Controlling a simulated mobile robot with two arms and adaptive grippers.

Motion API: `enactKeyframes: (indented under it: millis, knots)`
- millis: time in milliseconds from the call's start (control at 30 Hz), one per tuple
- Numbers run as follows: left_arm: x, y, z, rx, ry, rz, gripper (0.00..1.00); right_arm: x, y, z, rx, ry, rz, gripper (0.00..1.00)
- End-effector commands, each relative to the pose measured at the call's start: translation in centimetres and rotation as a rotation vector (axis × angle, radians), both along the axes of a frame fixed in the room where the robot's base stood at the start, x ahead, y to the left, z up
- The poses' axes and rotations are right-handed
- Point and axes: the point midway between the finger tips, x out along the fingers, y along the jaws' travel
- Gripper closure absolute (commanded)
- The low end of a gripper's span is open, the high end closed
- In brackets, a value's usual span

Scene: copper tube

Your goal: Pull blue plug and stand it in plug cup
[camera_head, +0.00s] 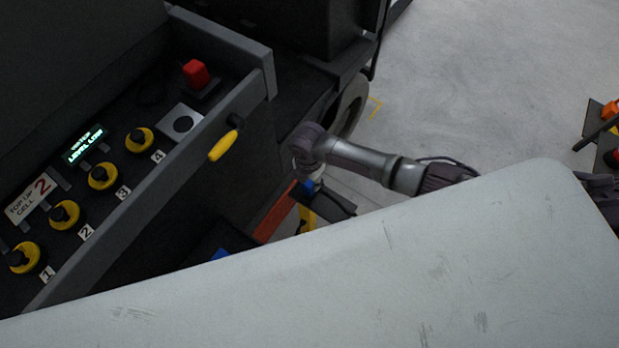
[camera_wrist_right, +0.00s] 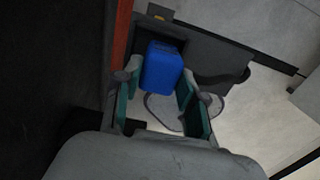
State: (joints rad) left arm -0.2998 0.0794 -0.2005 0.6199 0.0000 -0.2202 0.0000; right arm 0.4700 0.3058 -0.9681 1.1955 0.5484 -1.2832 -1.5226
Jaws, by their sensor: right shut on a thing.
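The blue plug (camera_wrist_right: 162,68) is a rounded blue block in the right wrist view. It sits between the green-padded fingers of my right gripper (camera_wrist_right: 157,92), which is shut on it. Its far end is against or just over a dark grey fixture (camera_wrist_right: 210,55); I cannot tell whether it is still seated there. In the head view my right gripper (camera_head: 311,190) is small and partly dark, with a bit of blue at it, beside the machine's lower side. I cannot make out the plug cup for certain. My left gripper is not in view.
A control panel with yellow knobs (camera_head: 103,176), a red button (camera_head: 196,73) and a yellow handle (camera_head: 223,145) stands at left. A large pale surface (camera_head: 400,270) covers the foreground and hides what is below. An orange strip (camera_head: 275,212) runs near the gripper. Open floor (camera_head: 480,80) lies behind.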

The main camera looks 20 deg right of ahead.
Motion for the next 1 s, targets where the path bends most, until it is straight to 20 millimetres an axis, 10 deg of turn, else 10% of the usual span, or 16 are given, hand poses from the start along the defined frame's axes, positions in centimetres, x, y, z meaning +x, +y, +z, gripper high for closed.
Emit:
enactKeyframes:
  millis: [400,433,500,800,1000]
  knots:
    - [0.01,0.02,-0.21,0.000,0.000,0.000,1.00,0.05,0.05,-0.24,0.001,-0.002,0.000,1.00]
    - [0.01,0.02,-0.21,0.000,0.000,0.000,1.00,0.04,0.05,-0.24,0.001,-0.002,0.000,0.54]
    - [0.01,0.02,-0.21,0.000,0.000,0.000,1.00,0.04,0.05,-0.24,0.001,-0.001,0.000,0.43]
    - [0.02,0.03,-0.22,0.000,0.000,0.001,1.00,0.02,0.02,-0.26,0.000,0.000,0.000,0.30]
    - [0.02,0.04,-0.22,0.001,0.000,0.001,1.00,-0.02,-0.01,-0.30,-0.001,0.001,0.000,0.00]
